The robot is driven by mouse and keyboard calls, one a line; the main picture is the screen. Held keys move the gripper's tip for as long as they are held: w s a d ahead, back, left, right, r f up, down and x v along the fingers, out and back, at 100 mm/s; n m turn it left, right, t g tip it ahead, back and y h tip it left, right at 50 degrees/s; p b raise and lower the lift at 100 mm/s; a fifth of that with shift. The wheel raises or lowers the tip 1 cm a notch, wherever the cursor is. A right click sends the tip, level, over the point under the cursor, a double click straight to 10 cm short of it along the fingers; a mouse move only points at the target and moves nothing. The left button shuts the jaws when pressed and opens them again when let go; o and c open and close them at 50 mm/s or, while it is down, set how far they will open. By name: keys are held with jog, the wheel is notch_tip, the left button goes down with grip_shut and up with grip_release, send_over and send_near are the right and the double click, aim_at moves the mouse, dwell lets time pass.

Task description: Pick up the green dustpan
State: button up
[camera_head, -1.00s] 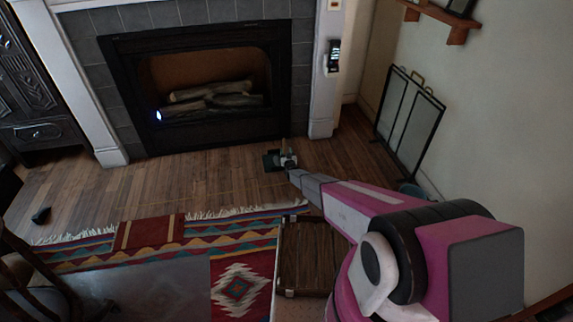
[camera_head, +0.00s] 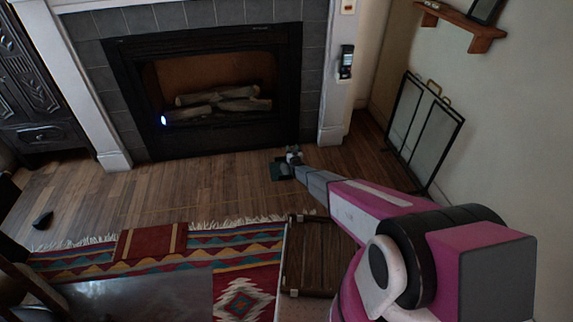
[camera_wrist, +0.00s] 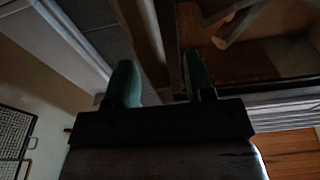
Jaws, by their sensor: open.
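I cannot make out the dustpan in the wrist view.
The fireplace (camera_head: 215,97) with logs stands behind. A folding screen (camera_head: 425,132) leans by the right wall. A brown case (camera_head: 312,258) and a patterned rug (camera_head: 165,262) lie in front. A dark object (camera_head: 42,219) lies on the left floor.

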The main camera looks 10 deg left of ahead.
jog(key=shift+w, duration=0.2)
grip_shut()
jog(key=shift+r, duration=0.1)
